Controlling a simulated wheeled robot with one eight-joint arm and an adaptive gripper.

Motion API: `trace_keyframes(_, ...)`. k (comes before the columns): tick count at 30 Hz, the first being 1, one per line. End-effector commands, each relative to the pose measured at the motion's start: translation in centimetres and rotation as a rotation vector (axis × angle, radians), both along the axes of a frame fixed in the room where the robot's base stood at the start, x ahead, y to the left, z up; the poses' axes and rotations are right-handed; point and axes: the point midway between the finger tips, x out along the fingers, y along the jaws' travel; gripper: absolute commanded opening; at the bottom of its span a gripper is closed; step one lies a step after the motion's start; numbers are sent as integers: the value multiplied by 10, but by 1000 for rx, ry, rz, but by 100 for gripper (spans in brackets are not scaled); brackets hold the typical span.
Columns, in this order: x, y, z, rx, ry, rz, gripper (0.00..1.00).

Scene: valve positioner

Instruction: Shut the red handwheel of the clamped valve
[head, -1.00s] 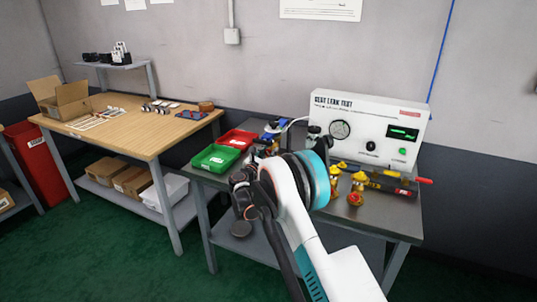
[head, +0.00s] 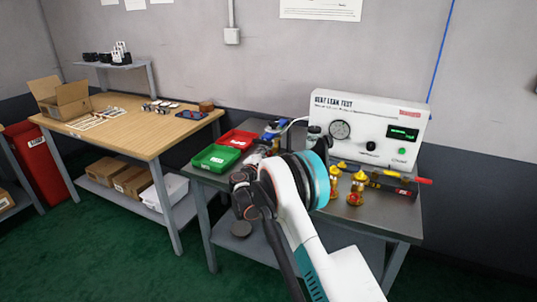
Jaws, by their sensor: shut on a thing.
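My gripper (head: 243,192) shows as a dark shape at the end of my arm, in front of the steel test bench. Its fingertips are turned away or hidden. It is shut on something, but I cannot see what. I cannot make out the clamped valve or its red handwheel. The white and teal arm covers the middle of the bench, where they may be hidden. Small brass and yellow valves (head: 356,188) stand on the bench to the right of my arm, apart from the gripper.
The steel bench (head: 375,222) carries a white leak tester (head: 368,130), a green bin (head: 215,158) and a red bin (head: 238,139). A red-tipped tool (head: 410,180) lies at right. A wooden table (head: 120,135) stands at left. Green floor in front is clear.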

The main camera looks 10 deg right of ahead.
Motion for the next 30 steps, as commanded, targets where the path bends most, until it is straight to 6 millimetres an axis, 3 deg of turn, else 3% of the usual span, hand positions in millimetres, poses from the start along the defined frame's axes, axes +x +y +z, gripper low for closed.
trace_keyframes(30, 0, 0, -1, 781, -567, -1, 3)
